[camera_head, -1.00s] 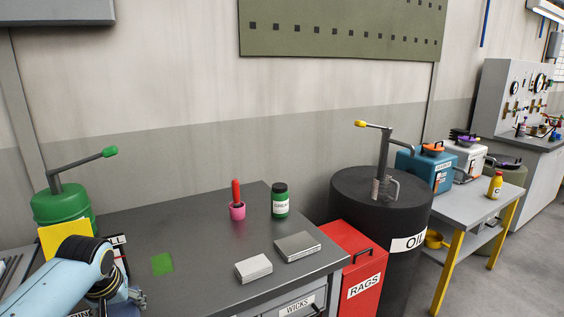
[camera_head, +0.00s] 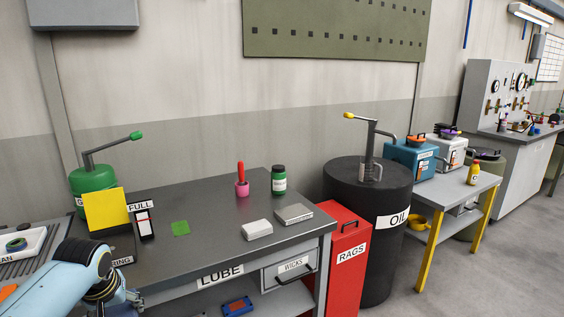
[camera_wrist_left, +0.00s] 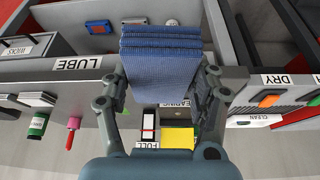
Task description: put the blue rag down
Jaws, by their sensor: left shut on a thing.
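The blue rag (camera_wrist_left: 160,62) is a folded, layered cloth, held between the two fingers of my left gripper (camera_wrist_left: 165,82) in the left wrist view. The fingers are shut on it from both sides. In the head view my left gripper (camera_head: 134,298) is at the bottom left, by the front edge of the lube bench (camera_head: 185,262), and the rag cannot be made out there. The wrist view shows the rag in front of the bench edge and its lower shelf. My right gripper is not in view.
On the bench are a yellow card (camera_head: 105,210), a green patch (camera_head: 181,228), a white block (camera_head: 257,230), a grey box (camera_head: 294,214) and a green bottle (camera_head: 279,180). A red RAGS bin (camera_head: 347,265) and a black oil drum (camera_head: 370,190) stand to the right. The bench's middle is mostly clear.

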